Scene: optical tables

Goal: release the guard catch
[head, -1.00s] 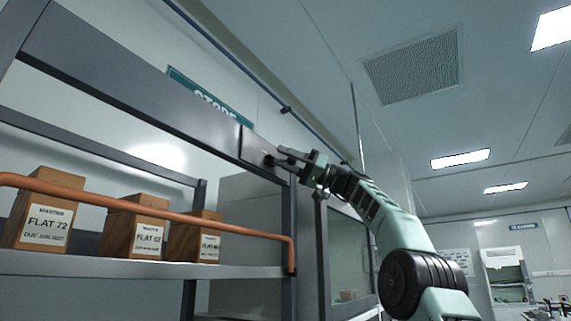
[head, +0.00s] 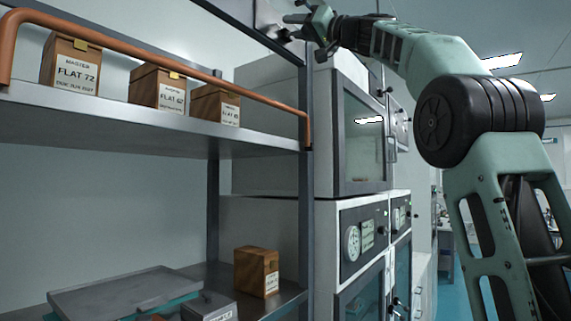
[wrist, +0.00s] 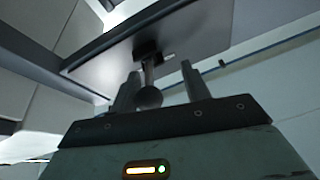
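A small catch lever with a dark ball end (wrist: 149,97) hangs from a dark mount on a grey plate (wrist: 195,40) in the wrist view. My gripper (wrist: 160,72) has its two fingers apart, one on each side of the lever. The ball is nearer the left finger; I cannot tell whether they touch. In the head view my gripper (head: 292,12) is at the top edge, beside the plate (head: 270,14) at the end of the shelf's upper beam. The copper guard rail (head: 165,62) runs across the front of the upper shelf.
Three wooden boxes labelled FLAT (head: 158,88) stand behind the rail on the upper shelf (head: 150,125). A wooden box (head: 256,271) and flat grey trays (head: 125,290) are on the lower shelf. Cabinets with glass doors (head: 360,135) stand to the right, behind my arm.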

